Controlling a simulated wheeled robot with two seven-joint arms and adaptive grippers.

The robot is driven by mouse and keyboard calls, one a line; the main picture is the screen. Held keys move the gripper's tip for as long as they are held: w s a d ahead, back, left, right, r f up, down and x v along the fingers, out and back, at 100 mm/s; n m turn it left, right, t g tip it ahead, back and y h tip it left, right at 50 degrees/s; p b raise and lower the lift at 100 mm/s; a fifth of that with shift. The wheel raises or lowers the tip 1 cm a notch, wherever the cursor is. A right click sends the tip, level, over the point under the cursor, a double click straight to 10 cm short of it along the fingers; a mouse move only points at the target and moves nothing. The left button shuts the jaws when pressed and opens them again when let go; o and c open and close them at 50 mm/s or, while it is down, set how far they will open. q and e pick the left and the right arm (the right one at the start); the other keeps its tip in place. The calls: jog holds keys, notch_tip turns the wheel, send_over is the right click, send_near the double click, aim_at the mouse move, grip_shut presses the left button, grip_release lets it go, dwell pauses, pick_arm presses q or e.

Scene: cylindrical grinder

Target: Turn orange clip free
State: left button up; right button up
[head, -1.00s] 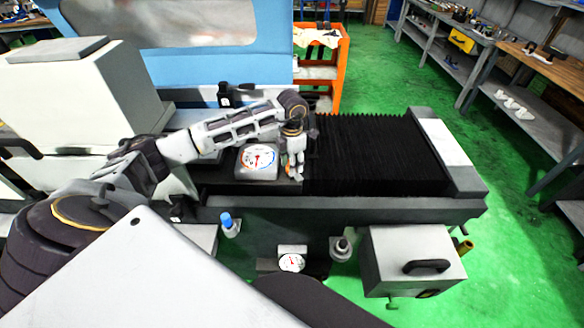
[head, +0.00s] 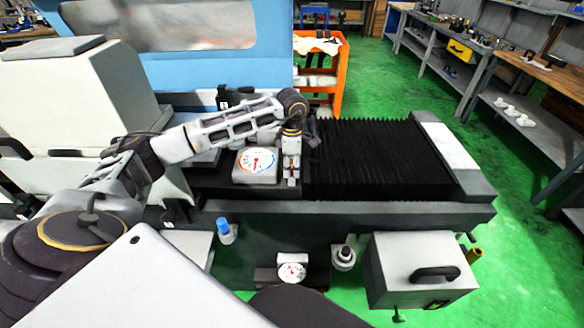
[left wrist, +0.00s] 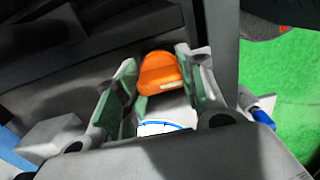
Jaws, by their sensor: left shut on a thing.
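The orange clip (left wrist: 160,74) shows in the left wrist view between the two fingers of my left gripper (left wrist: 157,62). The fingers are shut on it, one on each side. It sits at the far end of a white body with a blue-edged dial face, partly cut off by my gripper. In the head view my left gripper (head: 291,172) points down just right of the white dial gauge (head: 256,162) on the machine table. The clip is mostly hidden there. My right gripper is not in view.
Black bellows (head: 375,160) lie right of the gripper. A second dial (head: 291,271), a blue-topped knob (head: 224,228) and a grey box with a handle (head: 420,272) are on the machine front. An orange cart (head: 318,75) stands behind. Green floor lies free at right.

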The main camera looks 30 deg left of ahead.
aim_at(292, 164)
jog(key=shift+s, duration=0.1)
pick_arm(q)
jog(key=o, duration=0.7)
jog(key=shift+o, duration=1.6)
jog(key=shift+r, duration=0.9)
notch_tip(292, 164, up, 10)
jog(key=shift+r, duration=0.15)
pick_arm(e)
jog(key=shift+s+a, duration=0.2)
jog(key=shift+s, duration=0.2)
